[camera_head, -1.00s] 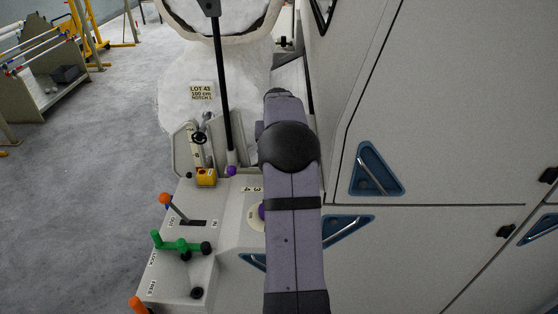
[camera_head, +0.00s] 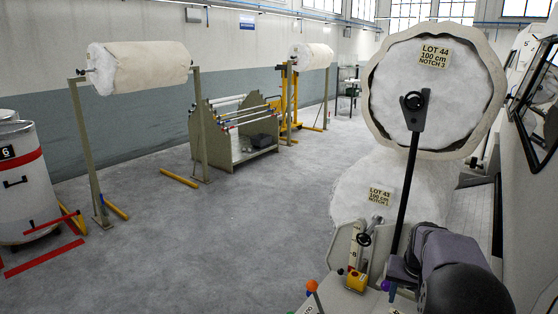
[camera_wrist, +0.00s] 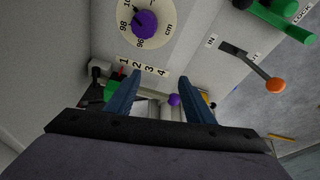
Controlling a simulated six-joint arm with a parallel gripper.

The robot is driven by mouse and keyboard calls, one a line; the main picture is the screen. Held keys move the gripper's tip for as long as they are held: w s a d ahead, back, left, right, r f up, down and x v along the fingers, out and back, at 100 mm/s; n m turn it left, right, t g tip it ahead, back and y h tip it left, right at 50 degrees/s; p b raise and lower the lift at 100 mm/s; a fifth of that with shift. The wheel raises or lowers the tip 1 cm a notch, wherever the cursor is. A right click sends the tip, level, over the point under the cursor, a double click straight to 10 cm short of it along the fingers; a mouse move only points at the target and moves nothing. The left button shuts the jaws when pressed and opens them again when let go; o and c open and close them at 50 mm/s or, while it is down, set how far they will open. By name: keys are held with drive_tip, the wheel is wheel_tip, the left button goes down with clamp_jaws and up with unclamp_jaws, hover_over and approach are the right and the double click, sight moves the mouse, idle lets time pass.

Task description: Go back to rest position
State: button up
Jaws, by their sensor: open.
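My gripper (camera_wrist: 160,102) is open in the wrist view, its two blue fingers apart with nothing between them. It is over the control panel, apart from the purple dial (camera_wrist: 145,24) marked 96, 98 and cm. A row of numbers 1 to 4 (camera_wrist: 144,67) lies just ahead of the fingers. A purple knob (camera_wrist: 174,100) shows between them, farther off. In the head view my arm is at the lower right, and its gripper is out of sight.
An orange-knobbed lever (camera_wrist: 275,85) and a green handle (camera_wrist: 275,14) are right of the dial. In the head view, a large roll labelled LOT 44 (camera_head: 432,100) is above the LOT 43 roll (camera_head: 350,188), beside a black rod (camera_head: 408,185). Open floor (camera_head: 230,240) lies left.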

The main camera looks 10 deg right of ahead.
drive_tip(key=s+a+f+n+g+y, duration=0.15)
drive_tip(key=s+a, duration=0.25)
drive_tip(key=a, duration=0.4)
drive_tip(key=s+a+n, duration=0.2)
drive_tip(key=s+a, duration=0.1)
drive_tip(key=a, duration=0.5)
drive_tip(key=s+a+f+n, duration=0.1)
drive_tip(key=s+a+f, duration=0.1)
drive_tip(key=s+a, duration=0.3)
drive_tip(key=s+a+f+n+g, duration=0.1)
drive_tip(key=s+a, duration=0.4)
drive_tip(key=s, duration=0.5)
drive_tip(key=shift+s+a+f+n, duration=0.3)
drive_tip(key=shift+s+f+n, duration=0.1)
drive_tip(key=shift+f+n, duration=0.2)
drive_tip(key=shift+y, duration=0.25)
